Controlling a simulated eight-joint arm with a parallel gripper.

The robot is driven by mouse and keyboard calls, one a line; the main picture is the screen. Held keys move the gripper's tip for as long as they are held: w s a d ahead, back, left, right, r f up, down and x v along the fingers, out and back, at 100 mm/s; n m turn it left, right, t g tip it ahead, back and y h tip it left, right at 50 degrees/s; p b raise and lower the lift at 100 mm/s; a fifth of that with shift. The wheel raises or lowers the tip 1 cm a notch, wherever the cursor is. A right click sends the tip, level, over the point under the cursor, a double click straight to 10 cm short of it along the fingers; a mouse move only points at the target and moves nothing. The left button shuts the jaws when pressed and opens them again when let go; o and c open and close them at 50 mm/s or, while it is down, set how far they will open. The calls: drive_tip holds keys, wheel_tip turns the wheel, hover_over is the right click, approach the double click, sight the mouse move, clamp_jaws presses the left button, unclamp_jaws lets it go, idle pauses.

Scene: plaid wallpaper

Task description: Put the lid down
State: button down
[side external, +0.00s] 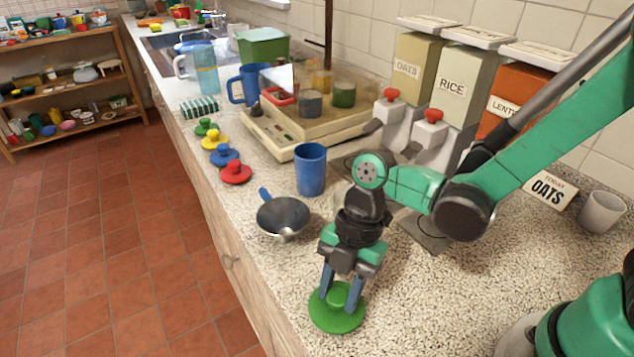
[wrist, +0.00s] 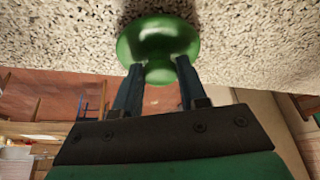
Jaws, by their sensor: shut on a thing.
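A round green lid (side external: 337,316) with a knob on top is below my gripper (side external: 341,292), at the near front edge of the speckled counter (side external: 420,310). My gripper points down and its two blue fingers are shut on the lid's knob. In the wrist view the fingers (wrist: 157,66) close on the green lid (wrist: 158,32), with the counter surface behind it. The lid looks about level, at or very close to the counter; I cannot tell whether it touches.
A metal pan (side external: 283,216) and a blue cup (side external: 311,170) stand behind my gripper. Small red (side external: 236,172), blue (side external: 224,155), yellow (side external: 214,140) and green (side external: 206,127) lids line the front edge. Dispensers stand near the wall. Counter right of the lid is clear.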

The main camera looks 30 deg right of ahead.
drive_tip(key=shift+c, duration=2.4)
unclamp_jaws()
drive_tip(key=shift+f, duration=0.1)
drive_tip(key=v, duration=1.2)
drive_tip(key=d+m+t+h, duration=0.4)
drive_tip(key=d+m+t, duration=0.5)
drive_tip(key=m, duration=1.4)
drive_tip(key=shift+w+d+r, duration=0.2)
drive_tip(key=shift+d+r, duration=0.3)
drive_tip(key=shift+d, duration=0.6)
